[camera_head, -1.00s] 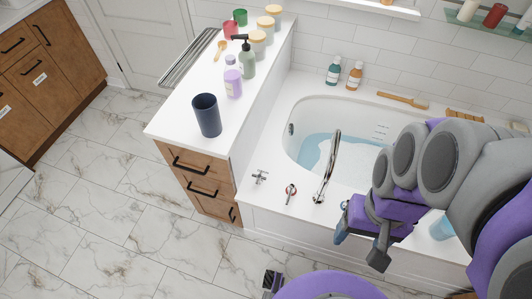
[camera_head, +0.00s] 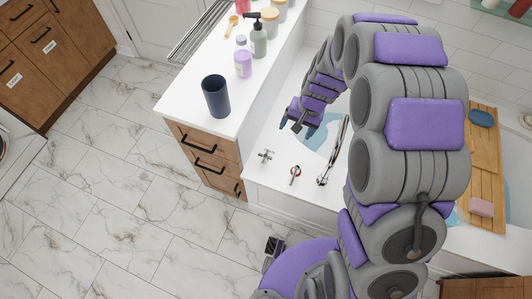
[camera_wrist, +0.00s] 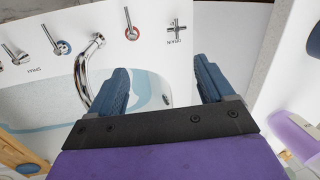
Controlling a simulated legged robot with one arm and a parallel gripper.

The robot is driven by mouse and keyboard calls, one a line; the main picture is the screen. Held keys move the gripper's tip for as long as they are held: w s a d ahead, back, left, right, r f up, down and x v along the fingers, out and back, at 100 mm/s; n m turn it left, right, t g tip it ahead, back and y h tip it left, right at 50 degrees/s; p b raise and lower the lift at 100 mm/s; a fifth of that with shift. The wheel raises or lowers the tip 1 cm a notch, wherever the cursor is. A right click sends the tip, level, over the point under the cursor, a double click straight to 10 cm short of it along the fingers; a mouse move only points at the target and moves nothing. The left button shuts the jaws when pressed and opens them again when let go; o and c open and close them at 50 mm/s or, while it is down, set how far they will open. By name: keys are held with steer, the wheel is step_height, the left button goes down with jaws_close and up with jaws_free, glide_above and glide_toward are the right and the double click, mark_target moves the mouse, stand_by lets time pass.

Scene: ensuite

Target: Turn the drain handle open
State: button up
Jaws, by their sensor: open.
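The drain handle (camera_head: 265,155) is a small chrome cross handle on the white tub deck, close to the counter cabinet. In the wrist view it (camera_wrist: 176,31) stands beyond my fingers, beside a small upside-down label. My gripper (camera_head: 301,124) is over the tub's near left part, beyond the handle and apart from it. In the wrist view my gripper's blue fingers (camera_wrist: 161,82) are spread wide with nothing between them. The handle shows between and beyond the fingertips, slightly toward the right finger.
A red-ringed lever (camera_head: 295,173) stands right of the handle, then the curved chrome spout (camera_head: 335,150). The wrist view also shows a blue-ringed lever (camera_wrist: 55,41). The counter (camera_head: 185,104) with a dark cup (camera_head: 216,96) borders the deck. A wooden bath tray (camera_head: 485,150) spans the tub.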

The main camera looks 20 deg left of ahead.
steer(key=p, duration=0.2)
glide_toward(266, 154)
steer(key=shift+m+t, duration=0.4)
steer(key=b+x, duration=0.1)
steer(key=x, duration=0.2)
steer(key=b+x, duration=0.1)
steer(key=x, duration=0.3)
steer(key=b+x, duration=0.1)
steer(key=x, duration=0.3)
steer(key=shift+s+b, duration=0.3)
steer(key=shift+b, duration=0.05)
steer(key=c, duration=0.7)
